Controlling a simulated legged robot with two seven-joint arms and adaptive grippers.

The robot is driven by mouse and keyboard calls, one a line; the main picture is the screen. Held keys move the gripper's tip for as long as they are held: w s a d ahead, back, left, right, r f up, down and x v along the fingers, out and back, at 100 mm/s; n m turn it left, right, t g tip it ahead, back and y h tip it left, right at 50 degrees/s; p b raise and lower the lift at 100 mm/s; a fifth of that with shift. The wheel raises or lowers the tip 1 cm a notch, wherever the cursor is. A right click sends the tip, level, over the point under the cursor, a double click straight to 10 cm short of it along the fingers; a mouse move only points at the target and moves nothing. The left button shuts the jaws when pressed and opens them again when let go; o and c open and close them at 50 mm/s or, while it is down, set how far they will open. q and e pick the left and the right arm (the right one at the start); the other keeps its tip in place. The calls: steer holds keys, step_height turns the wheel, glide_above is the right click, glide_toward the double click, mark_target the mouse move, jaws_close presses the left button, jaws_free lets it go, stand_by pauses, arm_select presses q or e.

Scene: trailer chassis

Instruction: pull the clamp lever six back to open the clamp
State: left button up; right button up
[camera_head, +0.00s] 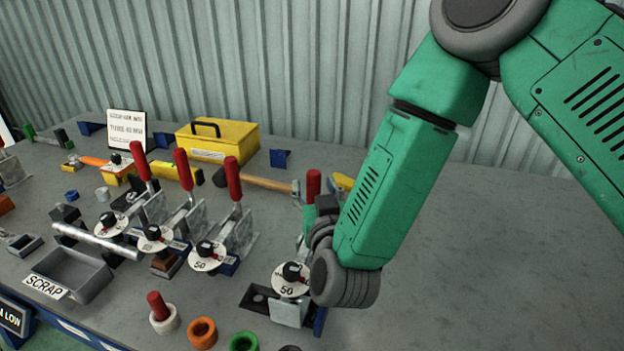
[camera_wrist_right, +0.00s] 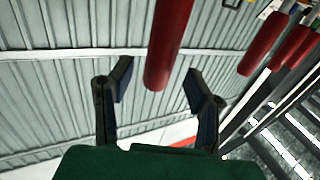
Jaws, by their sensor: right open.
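Several toggle clamps with red levers stand in a row on the grey bench in the head view. The rightmost red lever (camera_head: 313,183) stands upright, beside my right gripper (camera_head: 322,208). My arm partly hides this clamp and most of the gripper; a round dial marked 50 (camera_head: 288,289) sits at its front. I cannot read a number six on it. In the right wrist view, my right gripper (camera_wrist_right: 158,78) is open, with the red lever (camera_wrist_right: 168,40) between its two fingers. Gaps show on both sides of the lever. My left gripper is not in view.
Neighbouring red levers (camera_head: 234,178) stand to the left. A hammer (camera_head: 255,181) and yellow toolbox (camera_head: 225,143) lie behind. A scrap tray (camera_head: 85,277) and coloured rings (camera_head: 202,333) sit in front. The bench at the right is clear.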

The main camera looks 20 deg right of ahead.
steer(key=shift+w+d, duration=0.25)
steer(key=shift+w, duration=0.95)
jaws_close()
